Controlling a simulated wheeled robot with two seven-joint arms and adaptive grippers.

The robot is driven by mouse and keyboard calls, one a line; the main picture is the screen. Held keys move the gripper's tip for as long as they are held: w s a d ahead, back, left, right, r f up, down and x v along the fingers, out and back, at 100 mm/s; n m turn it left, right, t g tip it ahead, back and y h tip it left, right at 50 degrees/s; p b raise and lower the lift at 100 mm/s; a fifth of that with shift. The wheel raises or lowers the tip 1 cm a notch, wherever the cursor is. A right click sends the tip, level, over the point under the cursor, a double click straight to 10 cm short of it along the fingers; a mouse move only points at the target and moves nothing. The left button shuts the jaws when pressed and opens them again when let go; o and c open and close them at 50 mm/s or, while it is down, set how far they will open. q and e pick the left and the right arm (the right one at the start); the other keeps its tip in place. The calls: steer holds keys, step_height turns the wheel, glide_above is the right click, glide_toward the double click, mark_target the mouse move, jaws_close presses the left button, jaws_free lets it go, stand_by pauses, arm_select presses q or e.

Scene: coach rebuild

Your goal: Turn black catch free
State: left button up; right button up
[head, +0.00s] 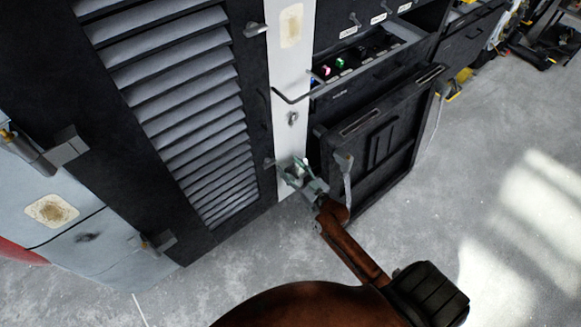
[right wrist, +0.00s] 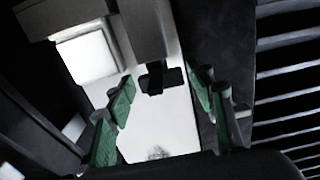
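My right gripper (head: 299,173) is low on the white strip (head: 291,75) between the louvred door (head: 180,95) and the dark drawer unit. In the right wrist view its green-padded fingers (right wrist: 163,92) are spread apart. A small black catch (right wrist: 156,78) shows between them against the white surface (right wrist: 165,125), with a gap on both sides. I cannot tell how far in depth the fingers reach past it. In the head view the gripper covers that spot, so the catch is not clear there. My left gripper is not in view.
An open drawer (head: 362,70) with coloured items sits above a tilted-out dark panel (head: 385,145), close to the right of my gripper. Grey latches (head: 256,29) line the louvred door's edge. Grey floor (head: 470,200) is clear at the right.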

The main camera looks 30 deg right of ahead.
steer(key=shift+a, duration=0.1)
steer(key=shift+s+f, duration=0.1)
steer(key=shift+s, duration=0.5)
steer(key=s, duration=1)
steer(key=shift+s+d, duration=0.4)
